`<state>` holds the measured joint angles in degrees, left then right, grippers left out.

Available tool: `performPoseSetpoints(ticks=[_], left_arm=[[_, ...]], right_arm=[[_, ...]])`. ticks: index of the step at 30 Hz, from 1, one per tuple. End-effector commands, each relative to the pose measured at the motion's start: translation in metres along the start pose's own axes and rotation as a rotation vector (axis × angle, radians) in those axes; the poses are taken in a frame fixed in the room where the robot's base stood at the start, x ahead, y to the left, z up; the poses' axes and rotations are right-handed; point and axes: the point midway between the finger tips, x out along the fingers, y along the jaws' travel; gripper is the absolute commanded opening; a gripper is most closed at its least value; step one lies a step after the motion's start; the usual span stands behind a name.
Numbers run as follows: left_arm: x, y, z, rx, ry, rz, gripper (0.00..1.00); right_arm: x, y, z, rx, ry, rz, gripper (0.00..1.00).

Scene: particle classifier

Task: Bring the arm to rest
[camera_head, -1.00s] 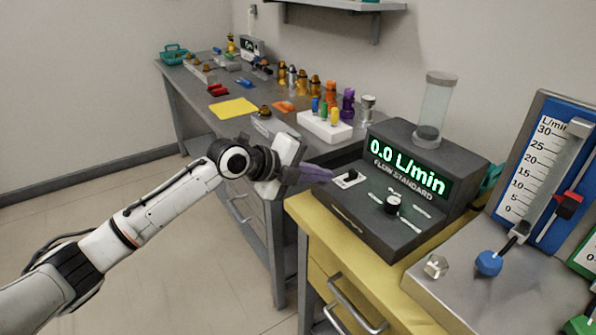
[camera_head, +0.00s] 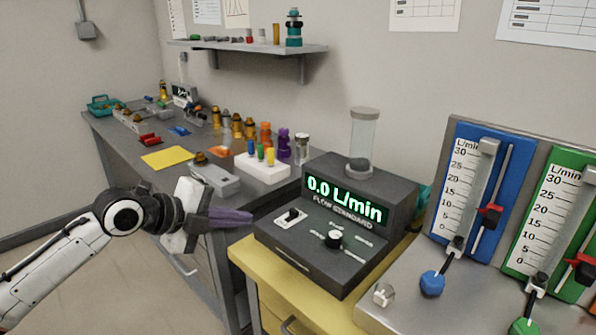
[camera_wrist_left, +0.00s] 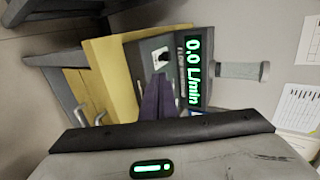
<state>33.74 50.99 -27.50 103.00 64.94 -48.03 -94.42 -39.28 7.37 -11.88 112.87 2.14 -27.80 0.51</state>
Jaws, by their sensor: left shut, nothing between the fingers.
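My left gripper (camera_head: 236,216) is shut and empty, its purple fingers together. It is in the air left of the dark flow standard box (camera_head: 335,262), in front of the grey bench, apart from both as far as I can tell. The box's display reads 0.0 L/min, and a small black toggle switch (camera_head: 292,214) and a black knob (camera_head: 333,239) sit on its sloped front. In the left wrist view the purple fingers (camera_wrist_left: 158,103) point toward the box, with its switch (camera_wrist_left: 163,56) just beyond the tips. My right gripper is not in view.
The flow standard stands on a yellow cabinet (camera_head: 257,262). The grey bench (camera_head: 133,154) behind holds bottles and a white vial rack (camera_head: 262,171). Blue (camera_head: 475,195) and green (camera_head: 556,215) flowmeter panels stand at right. A shelf (camera_head: 250,47) hangs above. Open floor lies at left.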

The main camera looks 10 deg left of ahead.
Motion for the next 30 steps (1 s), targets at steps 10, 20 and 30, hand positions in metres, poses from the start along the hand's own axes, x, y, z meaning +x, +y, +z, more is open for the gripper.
performPoseSetpoints(ticks=[10,20,30], left_arm=[[0.024,0.121,-0.11,-0.4,0.029,0.206,0.0],[-0.037,0.255,-0.191,-1.185,-0.312,0.385,0.0],[-0.127,0.333,-0.208,-1.726,-0.776,0.379,0.0]], right_arm=[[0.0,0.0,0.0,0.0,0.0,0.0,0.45],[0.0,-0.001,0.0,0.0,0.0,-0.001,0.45],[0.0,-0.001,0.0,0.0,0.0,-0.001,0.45]])
